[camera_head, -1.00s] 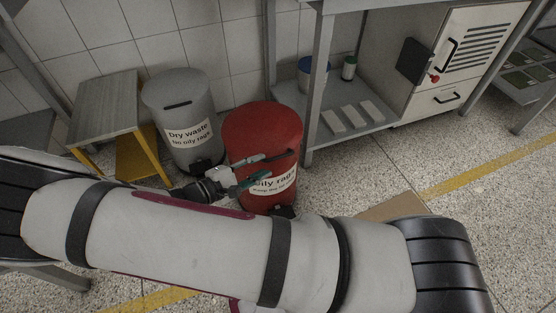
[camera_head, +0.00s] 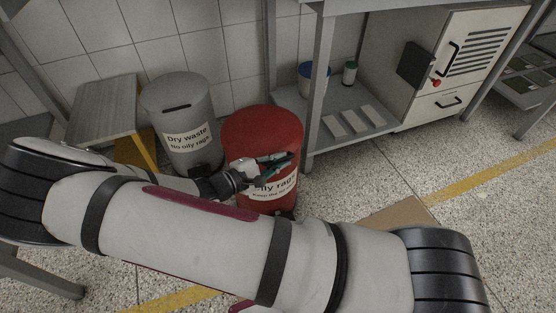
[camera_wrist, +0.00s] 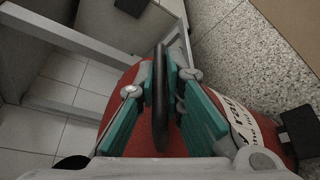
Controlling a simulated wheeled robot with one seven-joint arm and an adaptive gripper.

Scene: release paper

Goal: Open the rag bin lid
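The red rag bin (camera_head: 262,125), with a white label reading "Oily rags" (camera_head: 277,186), stands on the floor in the middle of the head view. Its lid looks shut. My gripper (camera_head: 275,160) is at the front of the bin, near the lid's front edge and above the label. In the wrist view, a dark bar, seemingly the lid's handle (camera_wrist: 160,100), runs between my gripper's two green fingers (camera_wrist: 161,75). The fingers look apart, with narrow gaps beside the bar. Contact cannot be made out.
A grey "Dry waste" bin (camera_head: 180,105) stands left of the red bin, by a small grey-topped table (camera_head: 103,105). A workbench with a lower shelf (camera_head: 362,128) and a cabinet (camera_head: 450,60) is at the right. Open speckled floor lies in front of them.

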